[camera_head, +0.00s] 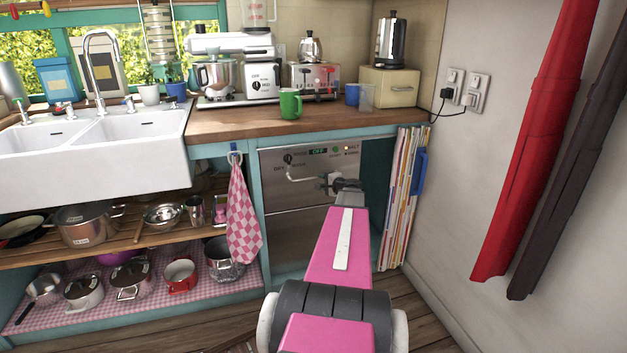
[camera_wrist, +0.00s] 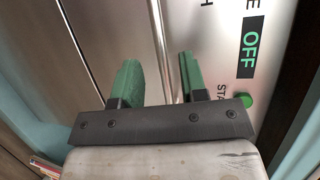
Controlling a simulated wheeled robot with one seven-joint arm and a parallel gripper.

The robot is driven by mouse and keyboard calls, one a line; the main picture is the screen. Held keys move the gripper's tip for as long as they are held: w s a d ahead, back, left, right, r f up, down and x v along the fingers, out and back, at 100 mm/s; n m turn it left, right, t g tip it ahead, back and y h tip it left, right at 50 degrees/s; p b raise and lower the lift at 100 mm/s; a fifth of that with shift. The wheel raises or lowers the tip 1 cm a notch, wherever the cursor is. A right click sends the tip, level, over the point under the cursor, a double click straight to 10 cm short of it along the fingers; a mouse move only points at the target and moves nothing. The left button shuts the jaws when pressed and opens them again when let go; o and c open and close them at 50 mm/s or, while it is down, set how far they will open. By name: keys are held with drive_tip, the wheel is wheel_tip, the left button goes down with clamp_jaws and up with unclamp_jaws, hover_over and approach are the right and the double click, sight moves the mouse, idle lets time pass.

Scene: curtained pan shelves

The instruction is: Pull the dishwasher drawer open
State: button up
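The dishwasher (camera_head: 296,222) is a silver front built in under the wooden counter. Its upper panel carries a dial, an OFF display and a horizontal bar handle (camera_head: 302,178). The drawer front looks flush and closed. My gripper (camera_head: 328,183) is at the right part of the handle, and my pink arm hides some of the panel. In the wrist view my gripper (camera_wrist: 160,82) has its two green fingers apart. The handle bar (camera_wrist: 160,40) runs between them, with gaps visible on both sides. The OFF display (camera_wrist: 250,42) is to the right of the fingers.
A pink checked towel (camera_head: 241,215) hangs left of the dishwasher, beside open shelves of pots. Upright magazines (camera_head: 400,200) stand to its right, near the wall. A green mug (camera_head: 290,104) stands on the counter above. Some floor (camera_head: 420,315) shows clear at the lower right.

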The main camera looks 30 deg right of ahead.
sight(315, 178)
drive_tip(key=x, duration=0.6)
drive_tip(key=shift+w+a, duration=0.1)
drive_tip(key=shift+w, duration=0.15)
clamp_jaws()
